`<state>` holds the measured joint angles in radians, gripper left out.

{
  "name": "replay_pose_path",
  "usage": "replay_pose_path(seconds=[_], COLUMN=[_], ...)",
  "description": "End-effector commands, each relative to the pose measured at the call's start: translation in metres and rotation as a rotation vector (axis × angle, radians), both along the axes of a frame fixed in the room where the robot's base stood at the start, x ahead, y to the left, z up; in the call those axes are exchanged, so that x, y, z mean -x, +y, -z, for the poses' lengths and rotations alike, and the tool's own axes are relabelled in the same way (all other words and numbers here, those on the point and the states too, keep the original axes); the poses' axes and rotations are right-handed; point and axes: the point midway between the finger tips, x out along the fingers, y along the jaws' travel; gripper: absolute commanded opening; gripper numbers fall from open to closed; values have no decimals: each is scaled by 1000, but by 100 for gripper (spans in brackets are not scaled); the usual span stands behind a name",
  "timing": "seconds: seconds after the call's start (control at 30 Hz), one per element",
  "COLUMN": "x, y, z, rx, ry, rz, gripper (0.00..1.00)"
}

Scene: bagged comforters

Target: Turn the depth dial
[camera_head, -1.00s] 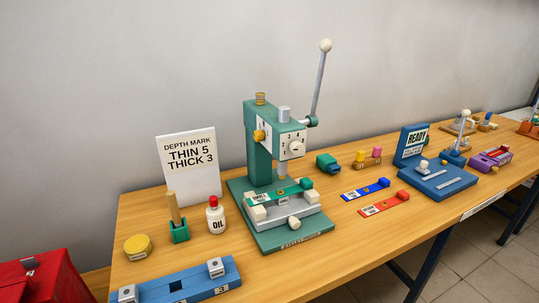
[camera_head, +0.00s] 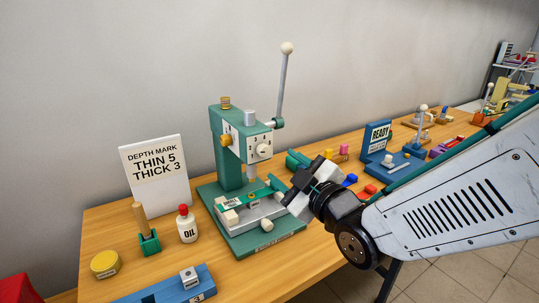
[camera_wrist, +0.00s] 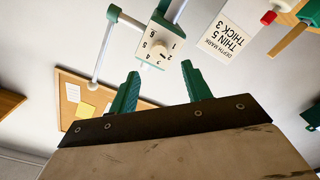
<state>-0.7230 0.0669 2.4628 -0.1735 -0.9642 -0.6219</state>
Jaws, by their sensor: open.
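The depth dial (camera_head: 264,150) is a pale round knob on a white numbered plate on the front of the green press (camera_head: 229,158). In the wrist view the dial (camera_wrist: 158,51) and its numbers sit beyond my fingers, above the gap between them, and the picture is turned over. My gripper (camera_head: 300,180) is right of the press and lower than the dial, apart from it. Its two green fingers (camera_wrist: 157,92) are spread with nothing between them. A white sign (camera_head: 155,175) reads "DEPTH MARK THIN 5 THICK 3".
A long lever (camera_head: 283,85) with a white ball rises from the press's right side. An oil bottle (camera_head: 187,226), a green holder (camera_head: 149,241) and a yellow tin (camera_head: 105,264) stand to the left.

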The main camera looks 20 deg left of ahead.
Motion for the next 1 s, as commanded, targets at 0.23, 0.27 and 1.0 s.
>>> replay_pose_path(seconds=[0.23, 0.27, 1.0], x=[-25, -28, -47], y=[30, 33, 55], z=[0, 0, -1], rx=[-2, -2, -2], ry=[-3, -3, 0], rz=[-1, -1, 2], gripper=[49, 49, 4])
